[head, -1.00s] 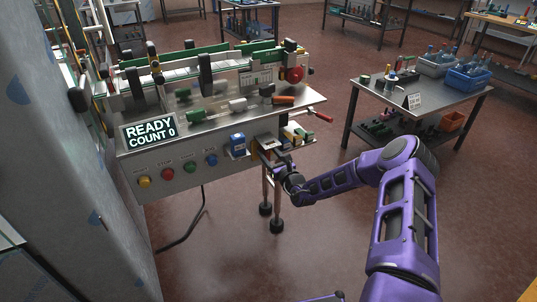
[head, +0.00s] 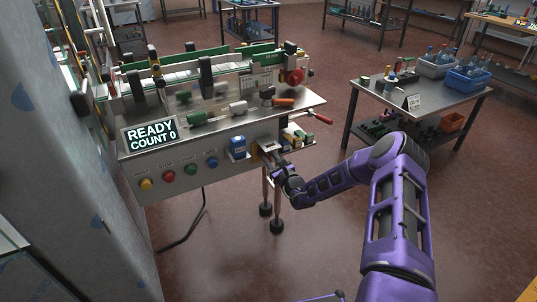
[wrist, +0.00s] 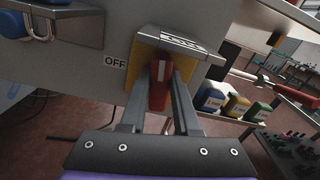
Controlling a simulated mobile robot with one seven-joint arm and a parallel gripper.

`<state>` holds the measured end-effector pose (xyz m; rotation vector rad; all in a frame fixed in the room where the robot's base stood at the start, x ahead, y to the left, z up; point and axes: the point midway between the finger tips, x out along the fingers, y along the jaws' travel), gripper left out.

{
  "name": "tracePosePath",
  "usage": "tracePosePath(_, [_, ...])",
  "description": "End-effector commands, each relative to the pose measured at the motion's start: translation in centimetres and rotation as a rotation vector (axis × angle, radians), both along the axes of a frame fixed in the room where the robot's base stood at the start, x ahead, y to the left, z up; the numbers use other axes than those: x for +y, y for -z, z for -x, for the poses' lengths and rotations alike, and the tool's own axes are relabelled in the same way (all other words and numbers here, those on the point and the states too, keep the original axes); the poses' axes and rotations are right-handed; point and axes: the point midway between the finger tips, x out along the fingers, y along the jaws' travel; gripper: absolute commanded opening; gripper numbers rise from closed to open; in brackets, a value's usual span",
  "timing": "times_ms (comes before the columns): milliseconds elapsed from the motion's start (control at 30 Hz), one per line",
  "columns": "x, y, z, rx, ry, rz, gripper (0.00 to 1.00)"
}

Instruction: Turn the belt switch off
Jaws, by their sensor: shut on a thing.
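The belt switch (wrist: 157,88) is a red handle with a white line on a yellow plate (wrist: 138,68), under a metal hood (wrist: 172,42). A label reading OFF (wrist: 115,62) is on the panel to its left. The handle stands nearly upright in the wrist view, not turned toward the label. My gripper (wrist: 160,92) has a finger on each side of the handle and is shut on it. In the head view my gripper (head: 273,165) is at the machine's front, just below the hood (head: 267,147); the handle is hard to make out there.
A display (head: 150,133) reads READY, COUNT 0. Several coloured buttons (head: 168,176) line the panel to the left. Open floor lies in front.

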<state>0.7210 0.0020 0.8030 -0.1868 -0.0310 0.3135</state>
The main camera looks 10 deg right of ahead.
Motion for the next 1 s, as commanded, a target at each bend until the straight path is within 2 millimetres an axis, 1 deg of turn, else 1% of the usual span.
tracePosePath(133, [0.17, -0.12, 0.07, -0.037, -0.001, 0.125, 0.00])
tracePosePath(1000, [0.49, 0.74, 0.20, -0.294, 0.000, 0.911, 0.00])
